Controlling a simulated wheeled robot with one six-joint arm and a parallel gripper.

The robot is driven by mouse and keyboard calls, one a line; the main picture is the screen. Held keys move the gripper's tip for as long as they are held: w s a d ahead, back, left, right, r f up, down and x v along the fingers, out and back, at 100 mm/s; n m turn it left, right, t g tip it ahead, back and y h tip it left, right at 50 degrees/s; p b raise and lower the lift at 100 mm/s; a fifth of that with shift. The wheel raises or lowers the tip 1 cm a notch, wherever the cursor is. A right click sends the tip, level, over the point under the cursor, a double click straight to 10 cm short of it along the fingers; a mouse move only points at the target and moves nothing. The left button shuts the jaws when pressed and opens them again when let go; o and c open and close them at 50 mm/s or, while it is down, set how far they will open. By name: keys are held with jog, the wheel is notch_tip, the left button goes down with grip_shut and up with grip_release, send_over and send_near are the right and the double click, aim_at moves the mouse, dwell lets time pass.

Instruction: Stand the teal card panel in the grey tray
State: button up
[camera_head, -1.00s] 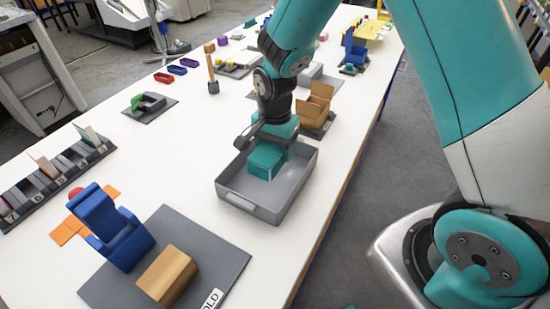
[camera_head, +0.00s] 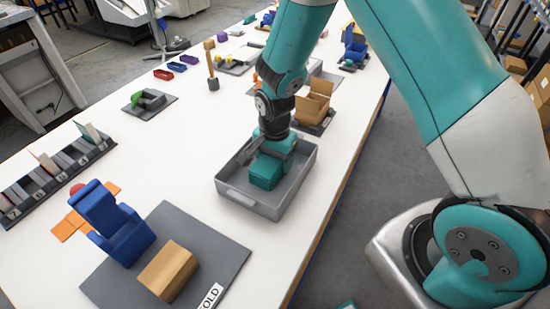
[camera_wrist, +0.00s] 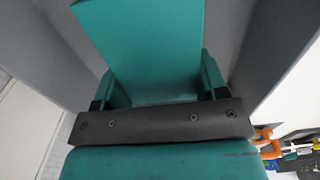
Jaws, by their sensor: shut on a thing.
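The teal card panel (camera_head: 265,172) looks like a thick teal block in the head view. It is inside the walls of the grey tray (camera_head: 250,203), near the middle. My gripper (camera_head: 273,147) is above the tray, pointing down, and is shut on the panel. In the wrist view the panel (camera_wrist: 145,45) reaches out between the two teal fingers of my gripper (camera_wrist: 160,80), with grey tray surfaces around it. I cannot tell whether the panel's lower edge touches the tray floor.
An open cardboard box (camera_head: 314,103) stands close behind the tray. A blue chair-shaped piece (camera_head: 112,222) and a tan block (camera_head: 168,272) are at the front left, the block on a dark mat (camera_head: 222,247). A slotted rack (camera_head: 55,170) lies along the left edge. White table is clear left of the tray.

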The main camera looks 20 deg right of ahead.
jog(key=shift+s+f, duration=0.15)
jog(key=shift+f, duration=0.3)
jog(key=shift+c, duration=1.4)
jog(key=o, duration=1.2)
jog(key=shift+o, duration=0.2)
notch_tip(320, 180, up, 13)
jog(key=b, duration=0.2)
jog(key=s+a+r+n+y, duration=0.2)
jog(key=s+r+n, duration=0.4)
jog(key=s+n, duration=0.3)
jog(key=s+a+r+n+y, duration=0.2)
jog(key=s+a+r+n, duration=0.2)
jog(key=s+r+n, duration=0.3)
jog(key=s+n, duration=0.2)
jog(key=s, duration=0.3)
jog(key=shift+s+a, duration=0.15)
